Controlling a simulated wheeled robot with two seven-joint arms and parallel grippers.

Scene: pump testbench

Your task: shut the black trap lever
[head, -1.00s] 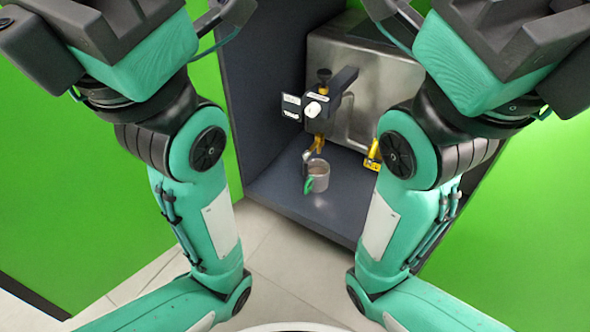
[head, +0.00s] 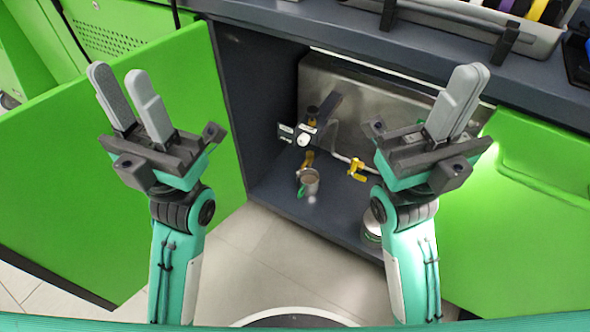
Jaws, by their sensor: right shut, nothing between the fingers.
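The black lever (head: 326,108) shows in the head view inside the open cabinet, in front of a steel tank. It points up and to the right from a small fitting with a white knob (head: 303,140). My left gripper (head: 118,76) is raised at the left, in front of the green door, with its fingers apart and empty. My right gripper (head: 466,78) is raised at the right, with its fingers together and nothing between them. Both grippers are well apart from the lever. The lever's lower end is hard to make out.
A grey cup (head: 311,180) with a green handle stands below the fitting on the cabinet floor. A yellow valve handle (head: 357,169) is to its right. The steel tank (head: 345,85) fills the back. Open green doors (head: 130,220) flank the cabinet under a dark worktop (head: 400,45).

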